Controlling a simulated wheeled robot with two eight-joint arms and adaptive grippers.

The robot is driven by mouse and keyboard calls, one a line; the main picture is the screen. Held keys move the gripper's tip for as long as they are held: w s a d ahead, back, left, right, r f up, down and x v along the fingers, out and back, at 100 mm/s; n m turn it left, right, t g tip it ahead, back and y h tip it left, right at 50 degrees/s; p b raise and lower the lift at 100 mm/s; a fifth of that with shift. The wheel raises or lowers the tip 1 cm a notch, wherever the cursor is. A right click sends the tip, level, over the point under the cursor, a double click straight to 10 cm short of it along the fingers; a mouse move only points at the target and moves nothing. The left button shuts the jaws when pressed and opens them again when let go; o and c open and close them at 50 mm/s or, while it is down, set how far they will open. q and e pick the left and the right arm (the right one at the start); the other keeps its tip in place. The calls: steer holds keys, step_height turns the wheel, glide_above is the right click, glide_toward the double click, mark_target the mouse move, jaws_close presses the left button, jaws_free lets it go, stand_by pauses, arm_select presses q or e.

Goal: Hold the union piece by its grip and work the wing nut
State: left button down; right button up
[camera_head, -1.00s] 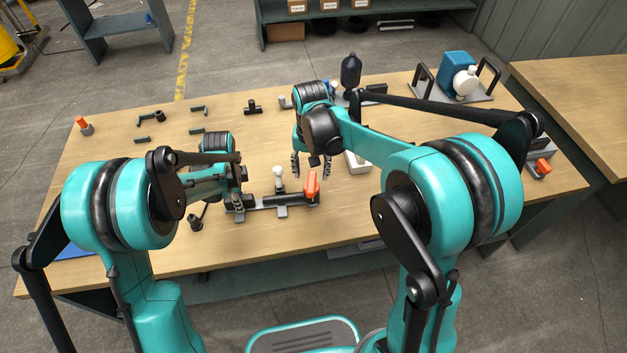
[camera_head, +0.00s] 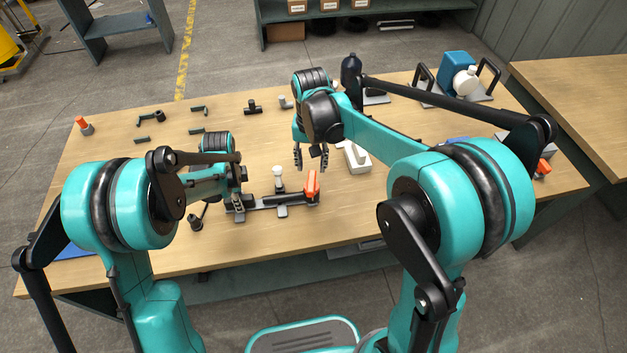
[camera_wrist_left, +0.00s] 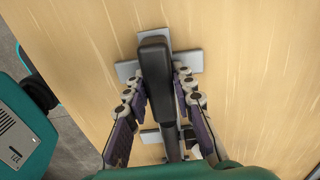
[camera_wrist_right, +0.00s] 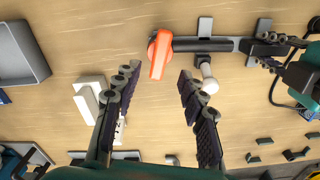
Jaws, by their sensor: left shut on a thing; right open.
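The union piece (camera_head: 270,202) lies along the near middle of the table on grey feet, as a dark pipe. An orange wing nut (camera_head: 311,185) is at its right end; it also shows in the right wrist view (camera_wrist_right: 160,54). A white knob (camera_head: 278,171) stands beside the pipe. My left gripper (camera_head: 238,190) is at the pipe's left end. In the left wrist view its fingers (camera_wrist_left: 163,85) close on both sides of a black grip (camera_wrist_left: 155,62). My right gripper (camera_head: 311,158) is open and empty above the table, just beyond the wing nut and apart from it.
A white block-like part (camera_head: 356,160) stands close to the right of my right gripper. Several small dark fittings lie at the back left. The table's near strip is clear.

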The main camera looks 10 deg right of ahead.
mark_target(311, 181)
steer(key=shift+f, duration=4.1)
steer(key=shift+c, duration=0.3)
jaws_close()
steer(key=shift+m, duration=1.1)
steer(key=shift+c, duration=1.6)
jaws_free()
steer(key=shift+a+m, duration=0.1)
steer(key=shift+m, duration=0.3)
steer(key=o, duration=0.7)
